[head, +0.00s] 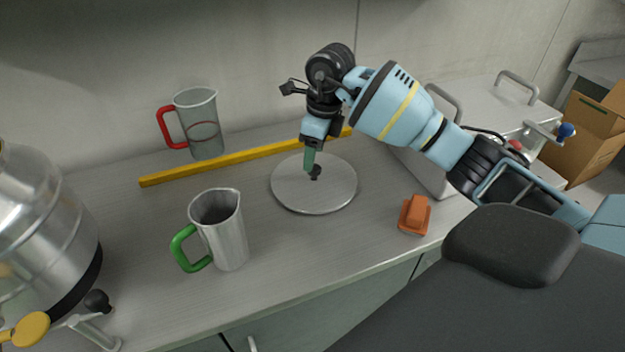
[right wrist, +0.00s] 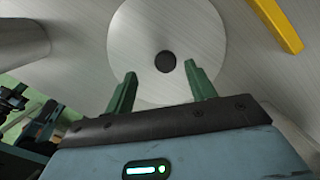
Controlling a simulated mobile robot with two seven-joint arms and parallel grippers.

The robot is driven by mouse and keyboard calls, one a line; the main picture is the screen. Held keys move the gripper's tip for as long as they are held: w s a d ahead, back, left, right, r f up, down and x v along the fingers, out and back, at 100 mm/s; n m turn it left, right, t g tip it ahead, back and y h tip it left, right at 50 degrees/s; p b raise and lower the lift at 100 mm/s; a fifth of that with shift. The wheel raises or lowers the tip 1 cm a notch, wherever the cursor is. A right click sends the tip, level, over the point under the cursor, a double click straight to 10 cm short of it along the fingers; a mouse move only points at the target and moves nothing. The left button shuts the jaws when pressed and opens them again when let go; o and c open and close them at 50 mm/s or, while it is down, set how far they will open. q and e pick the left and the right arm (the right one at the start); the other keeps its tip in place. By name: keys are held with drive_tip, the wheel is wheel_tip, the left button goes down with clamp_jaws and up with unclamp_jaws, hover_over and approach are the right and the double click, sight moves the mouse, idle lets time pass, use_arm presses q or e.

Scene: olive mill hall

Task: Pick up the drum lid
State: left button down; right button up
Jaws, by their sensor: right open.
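The drum lid (head: 330,190) is a flat round metal disc with a small dark knob (head: 315,173) at its middle. It lies on the counter, and it also shows in the right wrist view (right wrist: 200,40). My right gripper (head: 310,166) points down over the lid, with its green fingertips close to the knob. In the right wrist view the two fingers (right wrist: 160,88) are apart, and the knob (right wrist: 166,61) shows beyond the gap between them, not gripped. I cannot tell whether the fingertips touch the lid.
A metal jug with a green handle (head: 228,235) and a clear jug with a red handle (head: 203,130) stand left of the lid. A yellow bar (head: 225,165) lies behind it. An orange-handled brush or block (head: 414,216) sits right. A steel drum (head: 35,220) stands far left.

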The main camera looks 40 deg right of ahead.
sight(315, 167)
drive_tip(key=shift+w+d+f, duration=0.15)
drive_tip(key=shift+f, duration=1.2)
drive_tip(key=shift+w+d+f, duration=0.1)
drive_tip(key=shift+f, duration=1.25)
clamp_jaws()
drive_tip(key=shift+r, duration=0.1)
drive_tip(key=shift+r, duration=0.5)
drive_tip(key=shift+s+a+r, duration=0.1)
drive_tip(key=shift+s+r, duration=0.1)
drive_tip(key=shift+r, duration=0.4)
drive_tip(key=shift+s+a+r, duration=0.1)
drive_tip(key=shift+s+r, duration=0.05)
drive_tip(key=shift+r, duration=0.45)
drive_tip(key=s+a+r, duration=0.1)
drive_tip(key=s+a, duration=0.6)
drive_tip(key=s, duration=0.6)
drive_tip(key=shift+s+a+r, duration=0.15)
drive_tip(key=shift+r, duration=0.1)
